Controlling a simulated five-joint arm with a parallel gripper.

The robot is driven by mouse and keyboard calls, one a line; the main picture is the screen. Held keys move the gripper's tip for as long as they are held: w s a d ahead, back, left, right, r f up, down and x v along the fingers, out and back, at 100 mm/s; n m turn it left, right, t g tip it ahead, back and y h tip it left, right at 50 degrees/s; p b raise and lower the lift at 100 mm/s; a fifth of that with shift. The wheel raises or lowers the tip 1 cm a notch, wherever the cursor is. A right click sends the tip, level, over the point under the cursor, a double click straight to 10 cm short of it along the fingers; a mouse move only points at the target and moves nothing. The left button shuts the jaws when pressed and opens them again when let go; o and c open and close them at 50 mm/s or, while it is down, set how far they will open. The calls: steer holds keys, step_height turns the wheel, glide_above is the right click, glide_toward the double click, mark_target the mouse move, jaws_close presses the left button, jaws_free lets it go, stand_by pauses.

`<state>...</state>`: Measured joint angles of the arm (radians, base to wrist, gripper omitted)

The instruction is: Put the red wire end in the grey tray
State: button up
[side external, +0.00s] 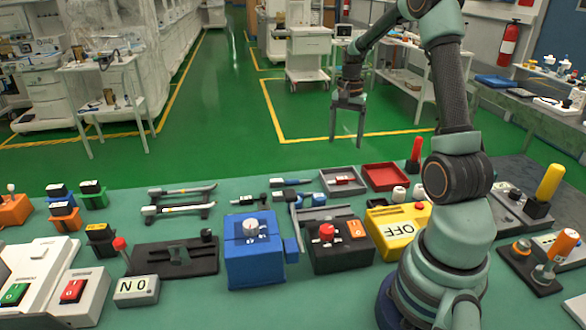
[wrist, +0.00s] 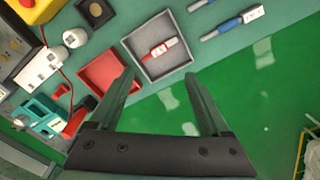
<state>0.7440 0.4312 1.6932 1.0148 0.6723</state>
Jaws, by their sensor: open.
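The grey tray (side external: 343,191) lies toward the far edge of the table, left of a red tray (side external: 385,177). A slim red piece with a white label, which looks like the red wire end (wrist: 163,48), lies inside the grey tray (wrist: 173,63). It also shows small in the side view (side external: 344,179). My gripper (side external: 347,141) is open and empty, fingers pointing down, raised beyond the table's far edge. In the wrist view its fingertips (wrist: 159,74) spread apart near the grey tray's lower rim, touching nothing visible.
Blue pieces with white labels (wrist: 242,20) lie beside the grey tray. The red tray (wrist: 108,78) adjoins it on the other side. A yellow OFF box (side external: 400,232), a black switch box (side external: 338,245) and a blue box (side external: 253,262) stand nearer. Green floor lies beyond the table.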

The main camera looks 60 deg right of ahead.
steer(key=s+a+r+n+t, duration=0.1)
steer(key=a+n, duration=0.4)
steer(key=a, duration=0.5)
steer(key=s+a+r+n+t, duration=0.1)
steer(key=a+r+n, duration=0.4)
steer(key=a, duration=0.5)
steer(key=s+a+r+n+t, duration=0.1)
steer(key=a+r+n+t, duration=0.2)
steer(key=a, duration=0.6)
step_height(320, 180, up, 2)
steer(key=n, duration=0.3)
steer(key=shift+s+a+r+t, duration=0.2)
steer(key=shift+s+a+t, duration=0.1)
steer(key=shift+s+a, duration=0.1)
